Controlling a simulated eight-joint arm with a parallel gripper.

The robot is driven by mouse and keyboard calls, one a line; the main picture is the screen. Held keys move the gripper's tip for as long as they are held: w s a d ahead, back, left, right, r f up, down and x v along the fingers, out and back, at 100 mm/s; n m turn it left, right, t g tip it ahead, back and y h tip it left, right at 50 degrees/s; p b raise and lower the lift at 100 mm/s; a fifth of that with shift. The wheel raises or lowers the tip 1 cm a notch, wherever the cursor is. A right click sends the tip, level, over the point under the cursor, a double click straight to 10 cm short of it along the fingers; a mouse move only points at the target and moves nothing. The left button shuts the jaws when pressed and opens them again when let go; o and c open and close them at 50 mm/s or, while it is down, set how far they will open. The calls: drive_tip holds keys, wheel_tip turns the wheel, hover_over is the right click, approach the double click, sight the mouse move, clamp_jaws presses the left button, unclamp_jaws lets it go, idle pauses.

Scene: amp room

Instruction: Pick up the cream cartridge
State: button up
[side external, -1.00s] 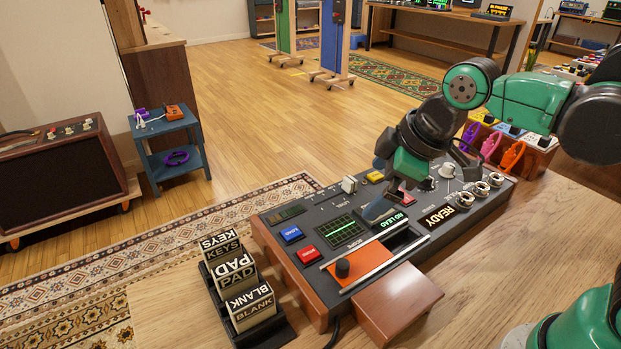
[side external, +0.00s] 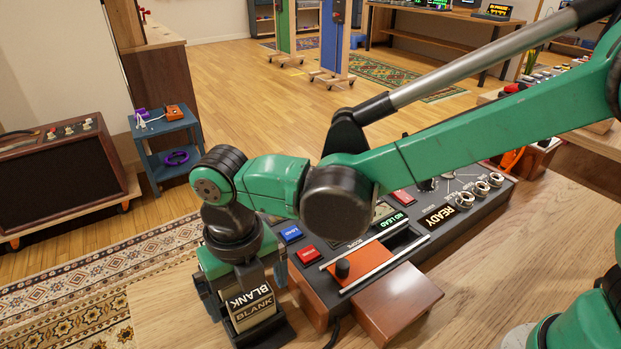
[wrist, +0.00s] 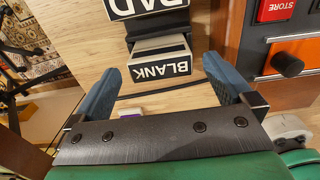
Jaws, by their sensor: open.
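A cartridge labelled BLANK (side external: 254,315) stands at the near end of a dark rack (side external: 278,338). My gripper (side external: 243,284) is open, pointing down at this cartridge. In the wrist view, my gripper's blue fingers (wrist: 163,68) lie one on each side of it, with gaps visible. The PAD cartridge (wrist: 147,7) is just beyond it in the rack. My arm hides the other cartridges in the side view.
A dark console (side external: 308,285) with buttons, knobs and an orange panel stands right of the rack. A brown block (side external: 398,302) sits against its front. Bare wooden tabletop (side external: 170,308) lies left of the rack. A small blue table (side external: 172,140) stands on the floor behind.

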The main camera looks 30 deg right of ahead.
sight(250, 297)
drive_tip(key=shift+f, duration=1.05)
drive_tip(key=c, duration=1.2)
drive_tip(key=shift+r, duration=0.1)
wheel_tip(250, 297, up, 20)
